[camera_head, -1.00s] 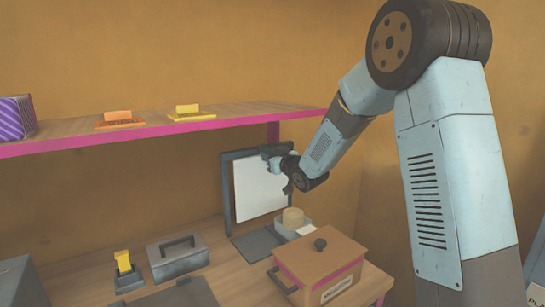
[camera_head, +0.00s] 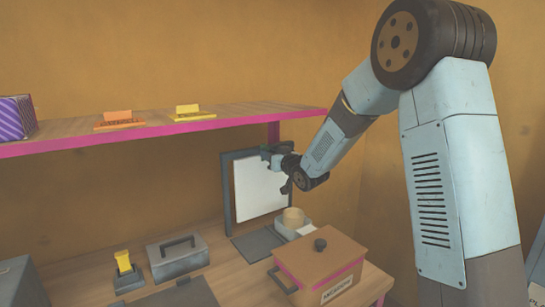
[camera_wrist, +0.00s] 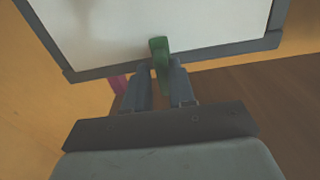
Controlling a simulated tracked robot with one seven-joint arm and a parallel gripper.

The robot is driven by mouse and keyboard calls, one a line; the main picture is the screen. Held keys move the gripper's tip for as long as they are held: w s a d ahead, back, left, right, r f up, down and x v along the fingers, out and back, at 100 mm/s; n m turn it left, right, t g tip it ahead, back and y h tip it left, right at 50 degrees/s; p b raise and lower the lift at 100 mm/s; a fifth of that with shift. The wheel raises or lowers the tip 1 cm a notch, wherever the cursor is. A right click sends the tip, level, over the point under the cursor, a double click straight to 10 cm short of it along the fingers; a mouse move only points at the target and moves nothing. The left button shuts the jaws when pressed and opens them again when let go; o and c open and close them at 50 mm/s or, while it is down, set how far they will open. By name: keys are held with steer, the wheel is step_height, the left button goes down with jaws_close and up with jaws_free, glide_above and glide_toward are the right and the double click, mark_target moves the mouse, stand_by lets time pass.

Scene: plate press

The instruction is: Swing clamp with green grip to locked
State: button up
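The clamp's green grip (camera_wrist: 159,50) shows in the wrist view, upright against the edge of a grey frame. My gripper (camera_wrist: 161,66) has one finger on each side of it, and the fingers look closed up against its sides. The grip's lower end runs down between the fingers. In the head view my gripper (camera_head: 277,156) is at the top right of the grey frame (camera_head: 228,190), which stands upright around a white plate (camera_head: 257,188). The clamp's pivot and lock are too small or hidden to make out.
A pink-edged shelf (camera_head: 160,128) runs left of and above my gripper. Below are a brown lidded box (camera_head: 318,262), a round tan piece (camera_head: 293,217), a grey case (camera_head: 178,258) and a yellow-handled item (camera_head: 124,265). The wall is close behind the frame.

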steer(key=shift+o, duration=1.3)
steer(key=shift+a, duration=0.1)
steer(key=shift+s, duration=0.1)
steer(key=v, duration=1.3)
steer(key=shift+s+d, duration=0.25)
steer(key=shift+f, duration=0.1)
steer(key=s+d+r+m+g+h, duration=0.35)
steer(key=s+d+h, duration=0.55)
steer(key=s+d, duration=0.3)
steer(key=s+d+m+g, duration=0.1)
steer(key=s+d+g, duration=0.1)
steer(key=s, duration=0.8)
steer(key=s+d+m+g+h, duration=0.1)
steer(key=s+d+m+g, duration=0.1)
steer(key=s, duration=0.9)
steer(key=shift+d+f+g, duration=0.45)
steer(key=shift+d+g, duration=0.3)
steer(key=shift+g, duration=0.1)
